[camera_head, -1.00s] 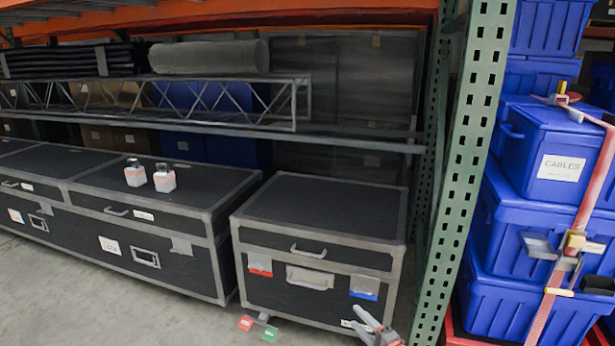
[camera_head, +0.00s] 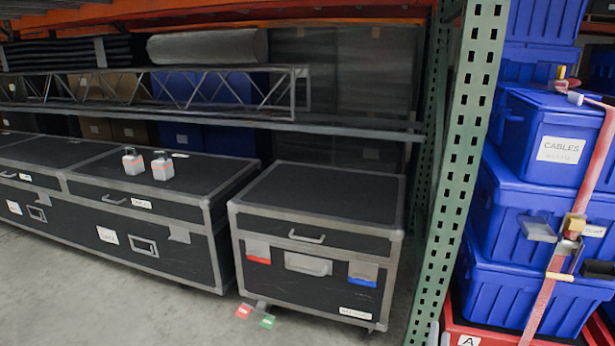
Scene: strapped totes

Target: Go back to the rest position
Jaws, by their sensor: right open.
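Only the tips of my right gripper (camera_head: 439,333) show in the head view, at the bottom edge just right of the green rack post's foot. The two fingertips stand apart and look empty. The rest of that gripper is below the picture. My left gripper is out of view. A stack of blue totes (camera_head: 520,290) stands at the right, with a pink strap (camera_head: 537,312) running down its front. A metal ratchet buckle (camera_head: 572,236) sits on the strap.
A green perforated rack post (camera_head: 455,170) stands left of the totes. A red base (camera_head: 487,337) marked "A" lies under them. A black case (camera_head: 318,205) and longer cases (camera_head: 150,190) stand under a shelf.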

